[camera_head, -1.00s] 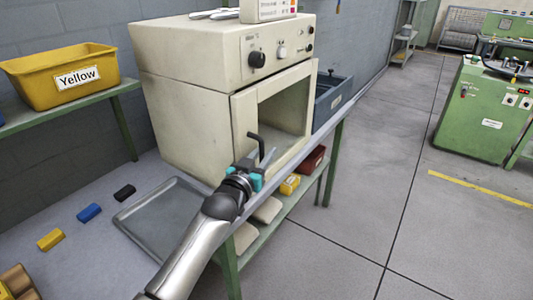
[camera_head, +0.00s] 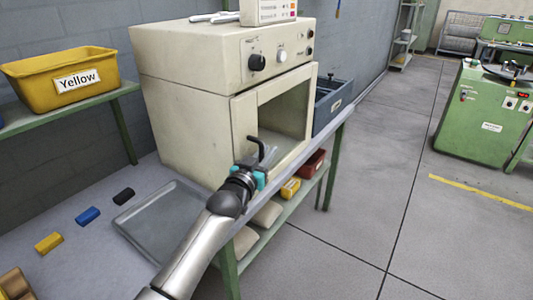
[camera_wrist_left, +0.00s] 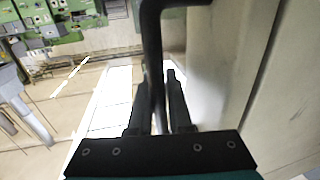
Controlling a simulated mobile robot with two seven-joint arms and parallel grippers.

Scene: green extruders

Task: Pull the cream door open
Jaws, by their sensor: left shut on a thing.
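The cream door (camera_head: 243,118) is on the front of a cream oven (camera_head: 190,110) standing on the bench. It frames a large window, and I cannot tell whether it stands slightly ajar. Its black bent handle (camera_head: 256,144) sticks out near the left edge. My left gripper (camera_head: 262,165) is at the handle, low in front of the door. In the left wrist view, the handle (camera_wrist_left: 152,50) runs down between the two dark fingers (camera_wrist_left: 160,105), which are shut on it. The cream door front (camera_wrist_left: 222,70) fills the right side there. My right gripper is out of view.
A grey tray (camera_head: 133,222) lies on the bench left of my arm. A blue-grey bin (camera_head: 333,100) stands right of the oven. Below are a red box (camera_head: 313,163) and a yellow box (camera_head: 290,188). The floor (camera_head: 350,220) to the right is clear.

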